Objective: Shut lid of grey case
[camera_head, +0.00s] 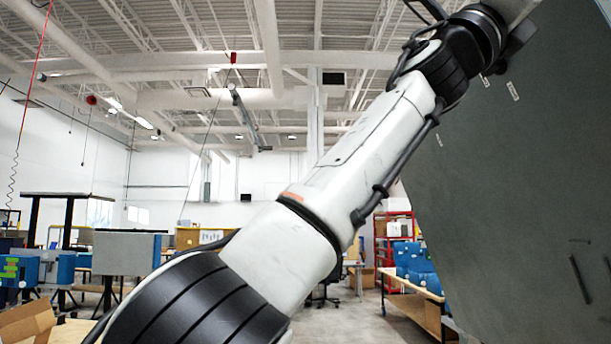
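A large dark grey panel (510,200), which looks like the raised lid of the grey case, fills the right side of the head view. It stands steeply tilted, and its right and lower parts run out of the picture. The body of the case does not show. My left arm comes in from the lower left and reaches up to the panel's top edge. Its black wrist end is at the top right, close to the panel; I cannot tell whether it touches. The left fingertips do not show. My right gripper is not in view.
A wooden workbench (412,307) with blue bins (415,265) stands behind, left of the panel. A red shelf (393,230) is farther back. Floor between the benches looks open.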

